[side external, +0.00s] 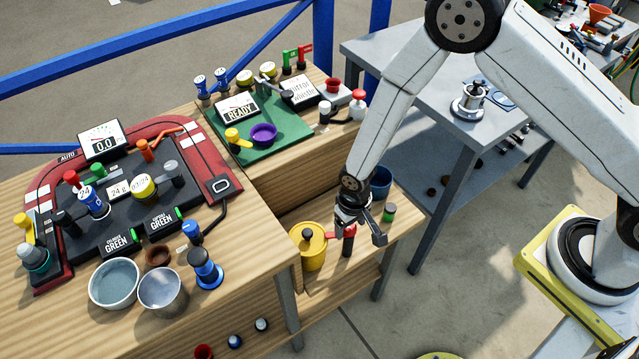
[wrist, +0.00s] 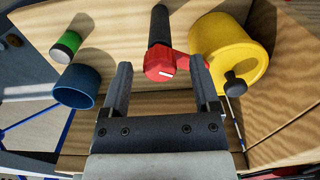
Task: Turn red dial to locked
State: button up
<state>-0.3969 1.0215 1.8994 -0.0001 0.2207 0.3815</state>
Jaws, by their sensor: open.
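The red dial (wrist: 160,62) shows in the wrist view as a red round head with a short white mark, joined to a black cylinder (wrist: 159,24). In the side view the red part (side external: 349,233) is partly hidden by my gripper. No lock label is readable. My gripper (side external: 362,232) points down over the lower wooden shelf. In the wrist view its two fingers (wrist: 161,70) are apart, and the red dial appears between their tips. Nothing is held, and I cannot tell if a finger touches the dial.
A yellow pot (wrist: 230,52) stands close to the dial, near one finger. The raised wooden bench (side external: 255,262) with the red-edged console (side external: 48,262) borders the shelf.

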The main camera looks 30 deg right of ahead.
jog(key=shift+r, duration=3.8)
jog(key=shift+d+r, duration=0.25)
jog(key=shift+r, duration=0.2)
jog(key=s+d+r+t, duration=0.1)
jog(key=s+d+r, duration=0.3)
jog(key=d+r, duration=0.3)
jog(key=s+d+r+t, duration=0.1)
jog(key=s+d+r, duration=0.2)
jog(key=d+r, duration=0.4)
jog(key=shift+s+d+r+t, duration=0.25)
jog(key=shift+s+r+t, duration=0.1)
jog(key=shift+r, duration=0.35)
